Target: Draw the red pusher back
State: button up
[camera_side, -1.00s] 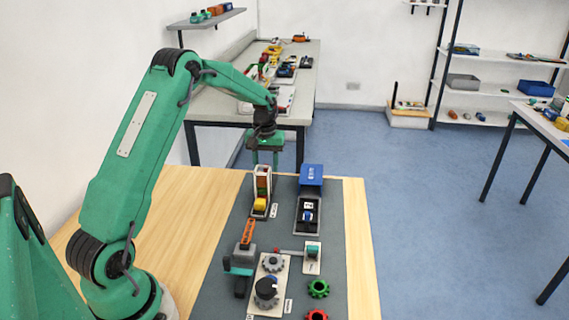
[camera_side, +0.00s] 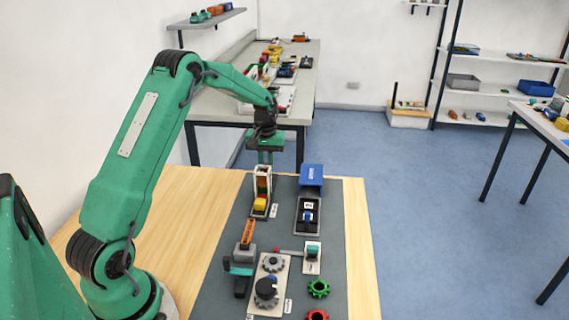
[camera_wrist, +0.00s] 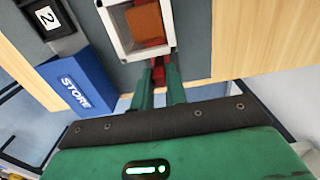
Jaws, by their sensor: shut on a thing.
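The red pusher (camera_wrist: 158,74) shows in the wrist view at the open end of a white-framed holder (camera_wrist: 110,18). My gripper (camera_wrist: 159,82) is shut on it, one green finger on each side, so only part of the red shows. An orange-brown block (camera_wrist: 145,22) lies inside the holder. In the side view my gripper (camera_side: 265,158) points down at the far end of the white holder (camera_side: 269,186). A yellow block (camera_side: 260,203) sits at the holder's near end. The pusher cannot be made out in the side view.
A blue STORE box (camera_side: 311,174) stands right of the holder, with a black tray marked 2 (camera_side: 308,206) before it. An orange arm piece (camera_side: 248,233) and gear plate (camera_side: 280,284) lie nearer. Bare wood (camera_side: 190,220) is free at left.

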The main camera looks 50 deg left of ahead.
jog(key=shift+w+a, duration=1.8)
jog(key=shift+a, duration=0.05)
jog(key=o, duration=0.8)
jog(key=shift+o, duration=0.2)
jog(key=shift+r, duration=0.1)
notch_tip(320, 180, up, 7)
jog(key=shift+d, duration=0.1)
